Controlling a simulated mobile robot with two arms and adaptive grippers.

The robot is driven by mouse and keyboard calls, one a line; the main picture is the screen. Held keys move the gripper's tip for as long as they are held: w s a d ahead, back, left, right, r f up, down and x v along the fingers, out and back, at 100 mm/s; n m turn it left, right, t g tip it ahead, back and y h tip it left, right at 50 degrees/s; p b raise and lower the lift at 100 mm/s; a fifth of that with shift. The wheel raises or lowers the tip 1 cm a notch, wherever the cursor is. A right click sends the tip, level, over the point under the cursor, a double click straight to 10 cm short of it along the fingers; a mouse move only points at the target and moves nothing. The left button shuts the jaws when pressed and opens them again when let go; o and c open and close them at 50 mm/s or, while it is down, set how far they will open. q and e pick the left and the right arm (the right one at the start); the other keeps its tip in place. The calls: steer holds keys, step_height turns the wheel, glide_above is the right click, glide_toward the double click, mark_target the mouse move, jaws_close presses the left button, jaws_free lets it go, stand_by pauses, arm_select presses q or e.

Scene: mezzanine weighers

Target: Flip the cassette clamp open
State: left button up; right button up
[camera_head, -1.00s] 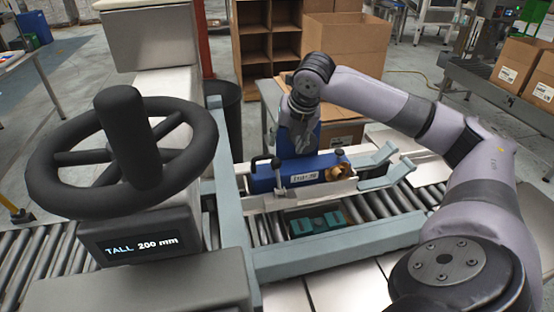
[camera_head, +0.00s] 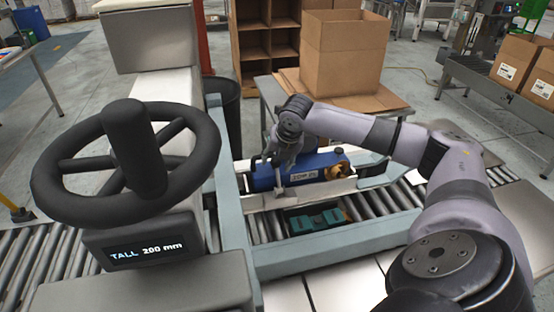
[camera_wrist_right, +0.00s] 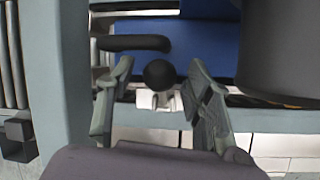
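The blue cassette (camera_head: 312,166), with a white label on its side, lies in the grey frame over the rollers. At its left end, the dark clamp handle seen earlier is largely hidden by my right gripper (camera_head: 272,176) in the head view. In the right wrist view my right gripper (camera_wrist_right: 160,72) is open, with its two fingers well apart. A black round knob (camera_wrist_right: 158,74) shows between the fingers, and a dark lever (camera_wrist_right: 132,43) shows just above it. I cannot tell whether either finger touches the knob. My left gripper is not in view.
A large black handwheel (camera_head: 125,165) and a display box (camera_head: 146,252) fill the left side. A grey frame beam (camera_head: 335,242) crosses in front of the cassette. An open cardboard box (camera_head: 343,50) stands behind.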

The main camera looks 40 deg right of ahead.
jaws_close()
stand_by(0.4)
